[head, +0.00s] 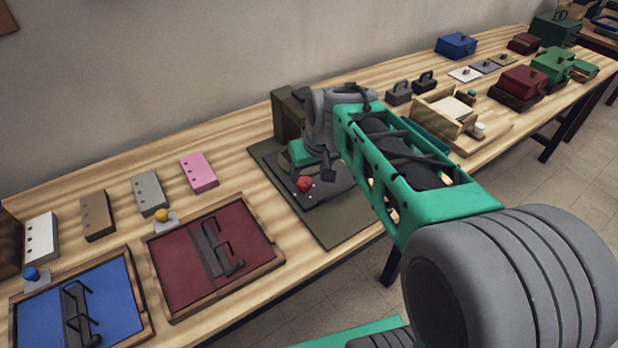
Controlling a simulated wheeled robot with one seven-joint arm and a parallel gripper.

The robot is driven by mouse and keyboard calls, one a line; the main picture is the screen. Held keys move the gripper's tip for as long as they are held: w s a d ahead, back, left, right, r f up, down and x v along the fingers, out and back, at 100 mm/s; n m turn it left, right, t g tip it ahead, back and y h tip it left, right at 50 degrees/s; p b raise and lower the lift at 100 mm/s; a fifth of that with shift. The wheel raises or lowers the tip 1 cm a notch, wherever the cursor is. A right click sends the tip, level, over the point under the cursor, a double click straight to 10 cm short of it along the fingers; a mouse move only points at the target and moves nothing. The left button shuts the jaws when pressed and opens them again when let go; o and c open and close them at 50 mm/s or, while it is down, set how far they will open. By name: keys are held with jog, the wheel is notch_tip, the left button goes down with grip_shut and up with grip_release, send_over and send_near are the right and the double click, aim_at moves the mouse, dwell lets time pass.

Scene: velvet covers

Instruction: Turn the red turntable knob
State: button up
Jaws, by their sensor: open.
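The red turntable knob (304,184) stands on a dark grey plate (328,194) over an olive base board (345,226), in the middle of the head view. My gripper (318,171) is just behind and above the knob, pointing down at the plate. One dark finger shows to the right of the knob; the other is hard to make out. The gripper is open and holds nothing that I can see. Whether it touches the knob or plate is unclear. My wrist and forearm hide the right part of the turntable station.
Left of the station lie a maroon panel (188,268) and a blue panel (113,308), both with dark handles. A yellow knob (161,215) and a pink block (198,172) stand nearby. An olive upright box (288,116) is behind my gripper. A wooden tray (437,122) stands to the right.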

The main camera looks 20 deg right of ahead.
aim_at(305, 182)
jog(key=x, duration=0.8)
jog(key=shift+w+d+r, duration=0.1)
jog(key=shift+w+r, duration=0.1)
jog(key=shift+w, duration=0.2)
jog(key=shift+c, duration=0.3)
grip_shut()
